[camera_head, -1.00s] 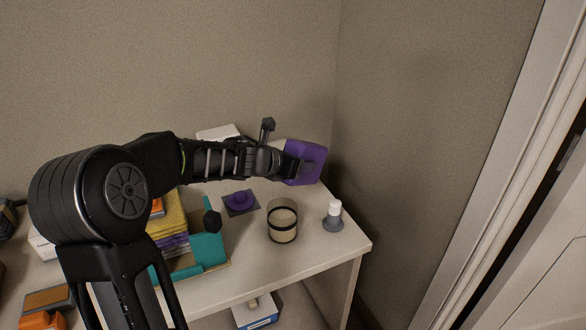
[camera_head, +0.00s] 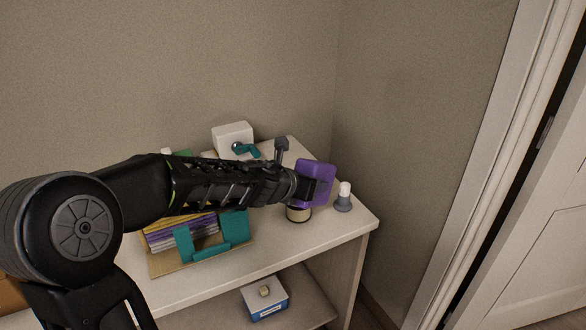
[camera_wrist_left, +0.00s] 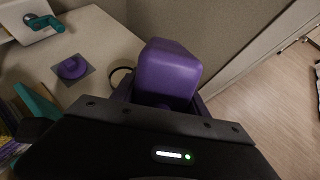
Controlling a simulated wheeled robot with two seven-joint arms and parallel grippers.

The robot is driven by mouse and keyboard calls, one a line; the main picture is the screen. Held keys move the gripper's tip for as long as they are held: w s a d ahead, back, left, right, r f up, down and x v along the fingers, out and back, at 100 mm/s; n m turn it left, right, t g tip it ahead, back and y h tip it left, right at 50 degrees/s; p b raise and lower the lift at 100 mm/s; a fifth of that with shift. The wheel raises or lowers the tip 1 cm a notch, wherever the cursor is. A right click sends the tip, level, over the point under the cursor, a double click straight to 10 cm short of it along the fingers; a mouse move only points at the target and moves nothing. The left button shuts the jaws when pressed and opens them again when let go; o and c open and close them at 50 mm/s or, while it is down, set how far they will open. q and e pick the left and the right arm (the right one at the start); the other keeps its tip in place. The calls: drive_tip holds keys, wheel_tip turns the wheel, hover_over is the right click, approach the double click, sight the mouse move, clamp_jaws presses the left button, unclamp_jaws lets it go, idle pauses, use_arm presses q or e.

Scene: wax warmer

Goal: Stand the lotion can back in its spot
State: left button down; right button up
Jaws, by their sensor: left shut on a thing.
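A purple block-like container with rounded edges (camera_head: 316,182), which I take to be the lotion can, is in my left gripper (camera_head: 304,187). The left gripper is shut on it, and it appears to be above the table. It fills the middle of the left wrist view (camera_wrist_left: 168,72), beyond the gripper's dark body. A flat purple round piece on a grey square (camera_wrist_left: 72,68) lies on the table in the wrist view; my arm hides it in the head view. My right gripper is not in view.
A glass jar with a dark rim (camera_head: 299,215) stands below the held container, partly hidden. A small grey and white object (camera_head: 343,199) stands right of it. A white box with a teal piece (camera_head: 232,138) is at the back. A teal holder (camera_head: 236,227) stands at front left.

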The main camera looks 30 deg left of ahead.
use_arm(q)
drive_tip(key=s+d+f+b, duration=0.2)
drive_tip(key=s+d+f, duration=0.3)
drive_tip(key=d, duration=0.5)
drive_tip(key=shift+s+f+y, duration=0.25)
drive_tip(key=shift+s+y, duration=0.05)
drive_tip(key=shift+s, duration=0.35)
